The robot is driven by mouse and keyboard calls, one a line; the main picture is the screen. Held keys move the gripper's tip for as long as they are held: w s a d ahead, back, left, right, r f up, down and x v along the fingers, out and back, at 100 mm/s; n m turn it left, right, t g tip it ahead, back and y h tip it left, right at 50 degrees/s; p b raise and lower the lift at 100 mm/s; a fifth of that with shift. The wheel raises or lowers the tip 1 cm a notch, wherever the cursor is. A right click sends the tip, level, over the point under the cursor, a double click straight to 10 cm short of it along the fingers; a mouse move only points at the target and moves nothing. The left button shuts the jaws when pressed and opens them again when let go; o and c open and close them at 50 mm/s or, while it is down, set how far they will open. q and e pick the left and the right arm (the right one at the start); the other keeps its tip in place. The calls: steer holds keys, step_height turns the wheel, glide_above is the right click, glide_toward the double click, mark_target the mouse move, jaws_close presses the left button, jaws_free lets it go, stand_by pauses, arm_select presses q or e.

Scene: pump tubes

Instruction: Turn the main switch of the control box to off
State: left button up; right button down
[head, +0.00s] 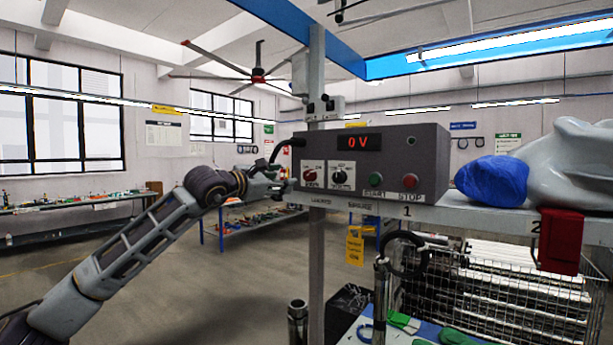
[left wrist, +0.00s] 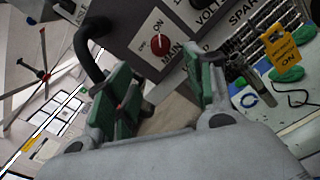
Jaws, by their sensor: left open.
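The grey control box (head: 385,155) stands on a shelf in the head view, with a red "0 V" display. Its main switch (head: 310,176) is a red knob at the lower left of the front panel, with a second, black knob to its right. My left gripper (head: 284,181) is open and empty, just left of the switch. Its green-padded fingers (left wrist: 165,88) show apart in the left wrist view. My right gripper is out of view.
A green START button (head: 376,180) and a red STOP button (head: 410,181) sit right of the knobs. A black cable (head: 285,147) curves from the box's left side, near my gripper.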

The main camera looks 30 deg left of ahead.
mark_target(307, 175)
arm_select(q)
steer(key=shift+w+d+r+p, duration=0.1)
steer(key=shift+w+d+p, duration=0.1)
steer(key=shift+w+p, duration=1.4)
steer(key=shift+w+d+r+p, duration=0.15)
steer(key=shift+w+p, duration=0.55)
steer(key=shift+w, duration=1.65)
steer(key=shift+w+f+p, duration=0.1)
steer(key=shift+w+p, duration=0.25)
steer(key=shift+w, duration=0.4)
steer(key=shift+w+d+p, duration=0.15)
steer(key=shift+w+p, duration=0.5)
steer(key=shift+w, duration=0.75)
steer(key=shift+w+f, duration=0.1)
steer(key=shift+w, duration=0.3)
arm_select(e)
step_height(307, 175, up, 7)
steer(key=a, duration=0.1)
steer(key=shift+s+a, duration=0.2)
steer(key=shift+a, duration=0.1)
